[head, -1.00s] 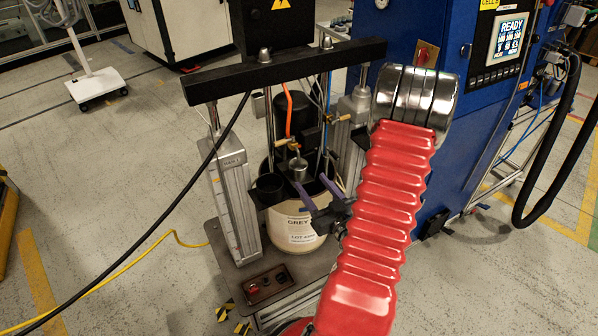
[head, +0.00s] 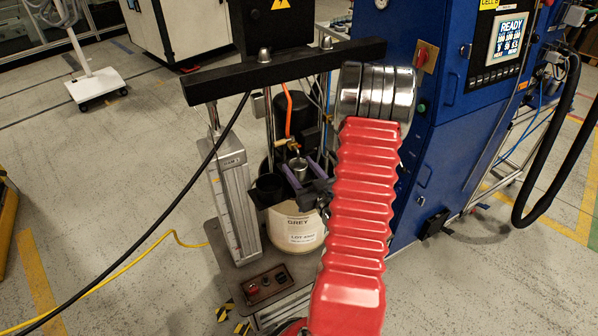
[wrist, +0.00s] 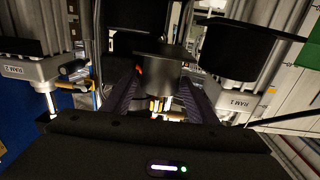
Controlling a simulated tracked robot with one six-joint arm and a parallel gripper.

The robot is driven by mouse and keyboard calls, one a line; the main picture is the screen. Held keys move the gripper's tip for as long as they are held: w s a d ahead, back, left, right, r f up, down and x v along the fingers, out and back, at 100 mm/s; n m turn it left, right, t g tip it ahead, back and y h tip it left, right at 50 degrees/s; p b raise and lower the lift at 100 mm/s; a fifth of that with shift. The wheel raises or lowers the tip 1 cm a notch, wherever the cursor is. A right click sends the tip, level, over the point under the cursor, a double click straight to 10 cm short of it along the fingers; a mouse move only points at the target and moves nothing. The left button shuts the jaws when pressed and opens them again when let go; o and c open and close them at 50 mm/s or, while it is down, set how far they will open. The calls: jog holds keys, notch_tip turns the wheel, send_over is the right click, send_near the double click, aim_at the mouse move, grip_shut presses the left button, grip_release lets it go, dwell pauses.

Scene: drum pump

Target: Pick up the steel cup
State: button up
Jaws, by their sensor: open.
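The small steel cup (head: 299,166) is above the drum in the middle of the head view. In the wrist view, the steel cup (wrist: 155,68) is ahead, between the two finger tips. My gripper (head: 298,170) is open, with one purple finger to each side of the cup. It also shows in the wrist view (wrist: 159,88), where the fingers reach up toward the cup. I cannot tell whether either finger touches it. The cup's lower part is partly hidden in the head view.
A black cup (head: 268,188) stands just left of my gripper, and it is large at the right in the wrist view (wrist: 238,50). The cream drum (head: 296,232) is below. Press columns (head: 235,200) and a black crossbeam (head: 290,68) frame the space. A blue cabinet (head: 445,130) stands right.

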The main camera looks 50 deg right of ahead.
aim_at(294, 160)
jog(key=shift+x, duration=2.6)
jog(key=c, duration=0.9)
jog(key=shift+r, duration=0.15)
